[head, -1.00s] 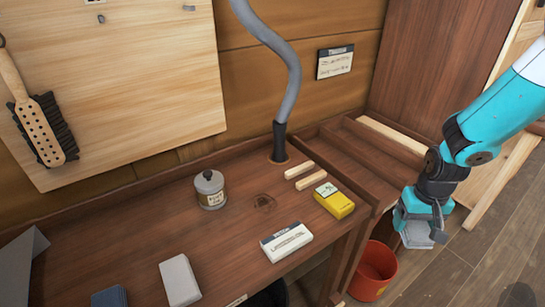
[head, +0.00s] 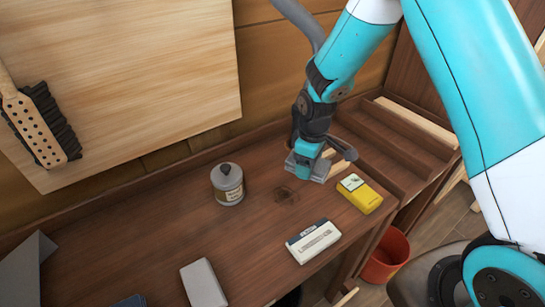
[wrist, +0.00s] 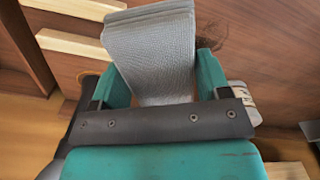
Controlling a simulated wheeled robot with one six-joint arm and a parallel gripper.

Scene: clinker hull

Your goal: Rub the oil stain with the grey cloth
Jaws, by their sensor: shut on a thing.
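The oil stain (head: 284,194) is a small dark patch on the brown bench top, between the grey can and the yellow packet. It also shows at the upper right in the wrist view (wrist: 212,28). My gripper (head: 310,163) is shut on the folded grey cloth (wrist: 152,48), which sticks out past the fingers in the wrist view. In the head view the cloth (head: 318,172) is partly hidden by the gripper. It is above the bench, just behind and to the right of the stain. I cannot tell how high it is.
A grey can (head: 229,187) stands left of the stain. A yellow packet (head: 360,194) lies to the right and a white labelled box (head: 313,241) in front. Pale wood strips (head: 342,168) lie beside the gripper. A red bucket (head: 386,255) stands below the bench's right end.

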